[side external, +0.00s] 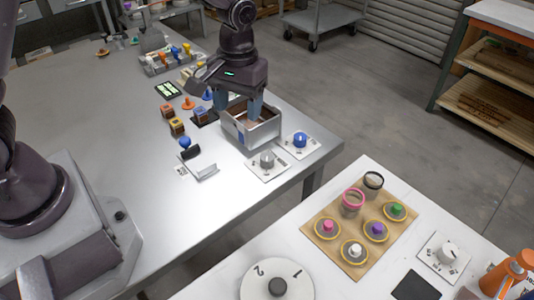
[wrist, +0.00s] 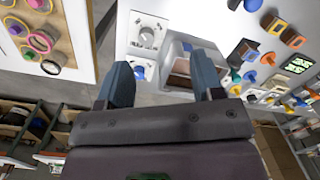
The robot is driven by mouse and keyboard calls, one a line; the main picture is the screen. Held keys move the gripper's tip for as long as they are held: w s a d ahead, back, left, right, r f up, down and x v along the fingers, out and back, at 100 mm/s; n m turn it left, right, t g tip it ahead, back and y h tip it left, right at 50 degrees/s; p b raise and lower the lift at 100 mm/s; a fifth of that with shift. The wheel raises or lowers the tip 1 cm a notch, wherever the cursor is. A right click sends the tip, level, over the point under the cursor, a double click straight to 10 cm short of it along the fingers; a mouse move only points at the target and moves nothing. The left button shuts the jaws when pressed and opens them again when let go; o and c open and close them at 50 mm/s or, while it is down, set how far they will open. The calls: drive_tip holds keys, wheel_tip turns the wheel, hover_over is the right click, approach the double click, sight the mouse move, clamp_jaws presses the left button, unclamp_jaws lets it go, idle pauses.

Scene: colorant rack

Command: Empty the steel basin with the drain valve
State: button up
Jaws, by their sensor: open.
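The steel basin (side external: 264,133) stands near the table's right edge, with brown contents partly showing inside; the wrist view also shows it (wrist: 205,46). Beside it are two white plates, one with a blue knob (side external: 300,139) and one with a grey knob (side external: 267,158). I cannot tell which knob is the drain valve. In the wrist view the grey knob (wrist: 147,37) and the blue knob (wrist: 139,72) lie left of the basin. My gripper (side external: 239,106) is open and empty, pointing down over the basin. Its fingers (wrist: 165,83) hide part of the basin.
A second white table at front right holds a tan board (side external: 332,237) with several colored pots. Bare metal tabletop lies at the front left.

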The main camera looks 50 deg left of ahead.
sight(267, 156)
drive_tip(key=w+d+f+n, duration=0.1)
drive_tip(key=w+f+n, duration=0.4)
drive_tip(key=w+n, duration=0.1)
drive_tip(key=shift+t, duration=0.3)
wheel_tip(267, 156, down, 12)
drive_tip(key=shift+w, duration=0.1)
drive_tip(key=c, duration=0.9)
